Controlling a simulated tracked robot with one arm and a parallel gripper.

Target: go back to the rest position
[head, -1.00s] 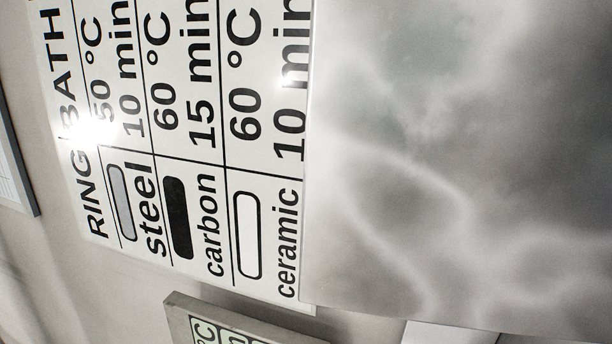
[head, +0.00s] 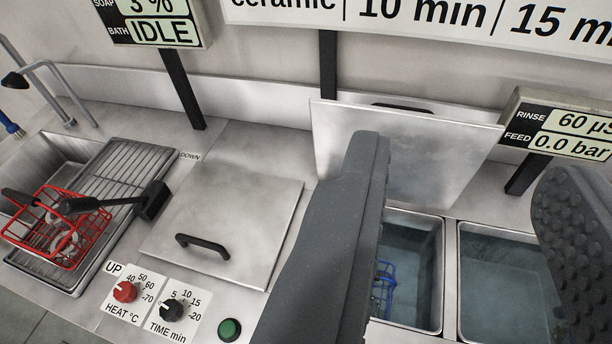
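My gripper (head: 465,165) is open, with its two dark grey fingers reaching up from the lower edge at the centre and the right of the head view. Nothing is held between the fingers. Through the gap I see a raised metal lid (head: 425,150) and two basins of water behind and below. The left finger hides part of the lid and of the nearer basin (head: 442,270). The rest of my arm is not clearly in view.
A closed lid (head: 235,205) with a black handle lies left of centre. A red basket (head: 60,228) stands at the sink and rack on the left. A blue basket (head: 383,285) is in the left basin. Display posts and dials (head: 125,291) stand around the counter.

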